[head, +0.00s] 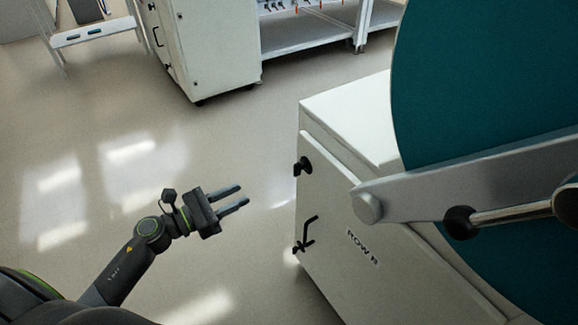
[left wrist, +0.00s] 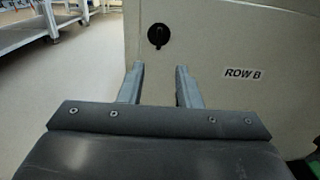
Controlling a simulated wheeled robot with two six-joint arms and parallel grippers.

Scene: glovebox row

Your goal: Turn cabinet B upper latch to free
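The white cabinet (head: 335,215) stands at the right in the head view, with ROW lettering on its door; the left wrist view reads ROW B (left wrist: 242,73). A black upper latch (head: 304,166) sits near the door's left edge, and a black lower fitting with a bent handle (head: 305,236) is below it. My left gripper (head: 244,195) is open and empty, apart from the door and to its left. In the left wrist view a round black latch (left wrist: 158,36) appears just beyond the open fingertips (left wrist: 159,67). My right gripper is not in view.
A large teal disc (head: 470,90) and a grey bar (head: 465,185) with a metal rod fill the right foreground. Another white cabinet (head: 215,50), a shelf unit (head: 300,35) and a ladder-like stand (head: 90,32) are at the back. The floor around my left arm is clear.

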